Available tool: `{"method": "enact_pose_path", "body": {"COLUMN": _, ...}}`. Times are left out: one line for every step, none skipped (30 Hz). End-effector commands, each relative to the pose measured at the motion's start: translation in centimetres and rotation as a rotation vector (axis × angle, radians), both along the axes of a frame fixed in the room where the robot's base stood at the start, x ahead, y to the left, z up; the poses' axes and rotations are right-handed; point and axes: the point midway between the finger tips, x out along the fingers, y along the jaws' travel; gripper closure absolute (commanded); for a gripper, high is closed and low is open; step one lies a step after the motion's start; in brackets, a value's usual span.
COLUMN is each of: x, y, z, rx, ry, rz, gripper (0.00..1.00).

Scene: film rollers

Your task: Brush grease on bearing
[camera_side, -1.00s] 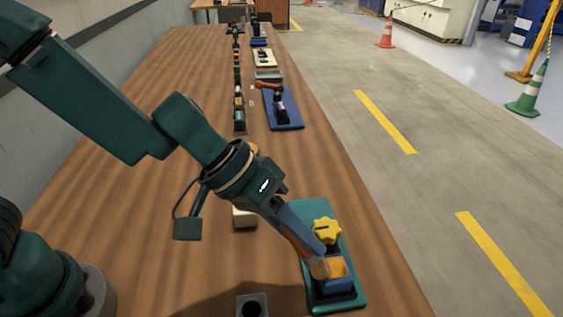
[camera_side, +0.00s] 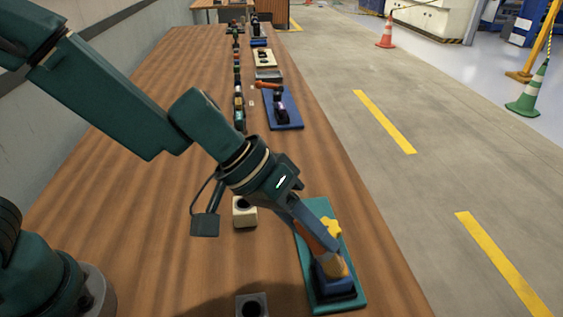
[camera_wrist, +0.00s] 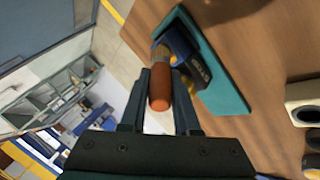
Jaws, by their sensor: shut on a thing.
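My gripper (camera_side: 303,224) is shut on a brush with an orange-brown handle (camera_side: 316,236), held tilted with its bristles down and to the right. In the wrist view the brush's handle end (camera_wrist: 159,97) sits between the two fingers of my gripper (camera_wrist: 160,80). The tan bristles (camera_side: 335,265) are over the blue block (camera_side: 330,284) on a teal plate (camera_side: 312,302) and appear to touch its top. The block also shows in the wrist view (camera_wrist: 180,42). The bearing itself is hidden or cannot be told apart there. A yellow knob (camera_side: 334,227) stands behind the brush, partly covered.
A cream block with a dark hole (camera_side: 244,213) stands left of the plate. A grey square holder with a round hole (camera_side: 252,306) is at the front. Further back are a blue tray (camera_side: 287,119) and a row of small parts (camera_side: 239,100). The wooden table (camera_side: 150,190) between is clear.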

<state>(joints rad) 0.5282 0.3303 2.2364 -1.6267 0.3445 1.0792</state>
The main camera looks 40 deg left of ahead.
Motion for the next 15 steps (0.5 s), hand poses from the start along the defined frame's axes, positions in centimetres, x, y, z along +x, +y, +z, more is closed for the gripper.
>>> {"method": "enact_pose_path", "body": {"x": -0.4, "y": 0.4, "z": 0.0, "rx": 0.0, "ry": 0.002, "rz": 0.001, "gripper": 1.0}}
{"method": "enact_pose_path", "body": {"x": -0.5, "y": 0.6, "z": 0.0, "rx": -0.001, "ry": 0.001, "rz": 0.002, "gripper": 1.0}}
{"method": "enact_pose_path", "body": {"x": -0.8, "y": 0.8, "z": 0.0, "rx": 0.0, "ry": 0.002, "rz": 0.001, "gripper": 1.0}}
{"method": "enact_pose_path", "body": {"x": -1.0, "y": 1.0, "z": 0.0, "rx": 0.0, "ry": 0.002, "rz": 0.001, "gripper": 1.0}}
{"method": "enact_pose_path", "body": {"x": -1.2, "y": 1.2, "z": -0.1, "rx": 0.0, "ry": 0.003, "rz": 0.0, "gripper": 1.0}}
{"method": "enact_pose_path", "body": {"x": -1.5, "y": 1.4, "z": -0.3, "rx": -0.001, "ry": 0.004, "rz": 0.0, "gripper": 1.0}}
{"method": "enact_pose_path", "body": {"x": -1.5, "y": 1.4, "z": -0.4, "rx": -0.002, "ry": 0.004, "rz": -0.001, "gripper": 1.0}}
{"method": "enact_pose_path", "body": {"x": -1.1, "y": 1.1, "z": -0.1, "rx": -0.003, "ry": -0.001, "rz": -0.001, "gripper": 1.0}}
{"method": "enact_pose_path", "body": {"x": -0.7, "y": 0.8, "z": 0.1, "rx": -0.001, "ry": -0.002, "rz": 0.0, "gripper": 1.0}}
{"method": "enact_pose_path", "body": {"x": -0.5, "y": 0.6, "z": 0.1, "rx": 0.0, "ry": -0.002, "rz": 0.0, "gripper": 1.0}}
{"method": "enact_pose_path", "body": {"x": -0.4, "y": 0.4, "z": 0.1, "rx": 0.0, "ry": -0.001, "rz": -0.001, "gripper": 1.0}}
{"method": "enact_pose_path", "body": {"x": -0.1, "y": 0.1, "z": -0.1, "rx": 0.0, "ry": 0.0, "rz": -0.001, "gripper": 1.0}}
{"method": "enact_pose_path", "body": {"x": 0.1, "y": -0.1, "z": -0.1, "rx": -0.001, "ry": -0.001, "rz": -0.001, "gripper": 1.0}}
{"method": "enact_pose_path", "body": {"x": 0.3, "y": -0.2, "z": -0.1, "rx": -0.001, "ry": -0.001, "rz": -0.001, "gripper": 1.0}}
{"method": "enact_pose_path", "body": {"x": 0.5, "y": -0.5, "z": -0.1, "rx": 0.0, "ry": -0.001, "rz": 0.0, "gripper": 1.0}}
